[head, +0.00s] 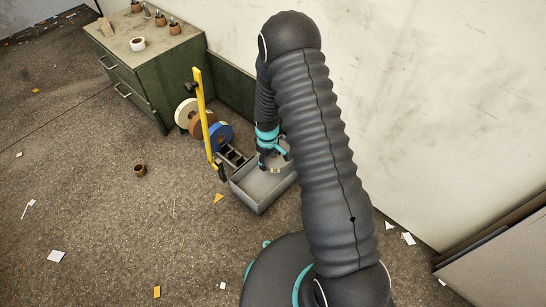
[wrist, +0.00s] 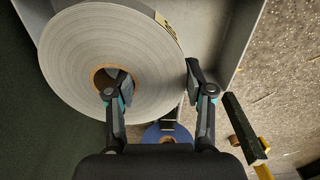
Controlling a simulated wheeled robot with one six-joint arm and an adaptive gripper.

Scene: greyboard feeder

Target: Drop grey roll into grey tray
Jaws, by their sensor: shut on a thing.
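The grey roll (wrist: 75,65) fills the upper left of the wrist view, a wide disc with a brown core and a yellow label at its edge. My gripper (wrist: 158,82) is shut on its ring, one finger in the core hole and the other against the outer rim. In the head view my gripper (head: 272,158) is over the grey tray (head: 248,193). The roll is hard to make out there. The tray's wall (wrist: 238,38) shows beside the roll in the wrist view. I cannot tell whether the roll touches the tray floor.
A stand with a yellow upright (head: 203,112) holds cream, brown and blue rolls (head: 221,134) left of the tray. A green cabinet (head: 150,85) stands behind it. The wall is close on the right. A small brown core (head: 140,170) and paper scraps lie on the open floor.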

